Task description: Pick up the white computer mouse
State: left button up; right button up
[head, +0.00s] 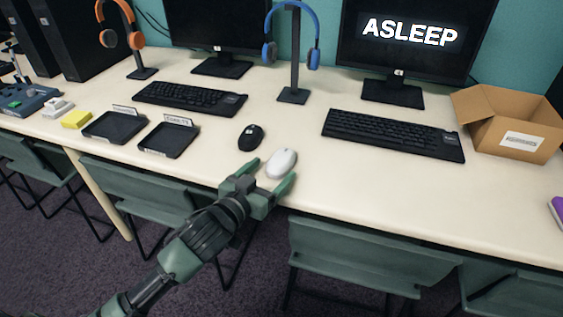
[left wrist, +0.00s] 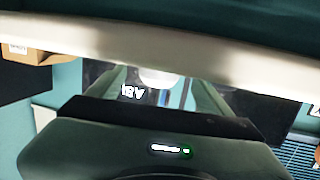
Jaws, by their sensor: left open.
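The white computer mouse (head: 282,163) lies on the pale table near its front edge, right of a black mouse (head: 251,137). My left gripper (head: 271,175) is open at the front edge, its two fingers pointing at the white mouse, one toward each side of its near end. In the left wrist view, part of the white mouse (left wrist: 158,78) shows between the spread fingers; the rest is cut off by the pale table edge. I cannot tell whether the fingers touch it. My right gripper is not in view.
Two black trays (head: 168,140) lie to the left. Keyboards (head: 391,134) and a blue headphone stand (head: 293,95) are behind. An open cardboard box (head: 510,124) stands at the right. Green chairs (head: 370,262) stand along the table front.

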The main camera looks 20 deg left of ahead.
aim_at(281, 160)
pick_arm(q)
jog(key=x, duration=0.3)
jog(key=shift+w, duration=0.1)
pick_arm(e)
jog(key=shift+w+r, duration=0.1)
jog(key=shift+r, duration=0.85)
pick_arm(q)
jog(key=shift+c, duration=0.3)
jog(key=c, duration=1.4)
jog(key=shift+c, duration=0.2)
